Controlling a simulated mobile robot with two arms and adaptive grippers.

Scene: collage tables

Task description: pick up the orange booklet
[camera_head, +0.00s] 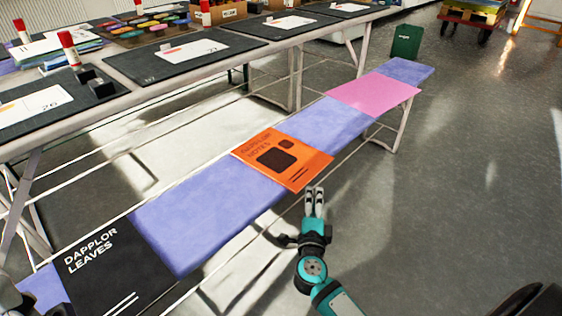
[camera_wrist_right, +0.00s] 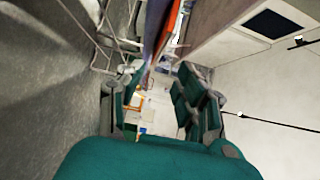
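The orange booklet (camera_head: 283,159) lies flat on the blue-purple cover of the low bench, with dark shapes and print on its face. Its near right edge reaches the bench's edge. My right gripper (camera_head: 315,196) is just off that edge, over the floor side, with its paired fingers pointing at the booklet. In the right wrist view, the fingers (camera_wrist_right: 160,100) are spread with nothing between them. An orange strip (camera_wrist_right: 177,22), seemingly the booklet's edge, shows beyond them. Dark parts at the lower left corner of the head view seem to be my left arm; its fingers cannot be made out.
A black booklet (camera_head: 112,268) lies at the bench's near end and a pink sheet (camera_head: 374,94) towards its far end. A long table with black mats (camera_head: 185,52) stands behind. A green bin (camera_head: 406,41) stands beyond. The floor (camera_head: 460,200) at right is clear.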

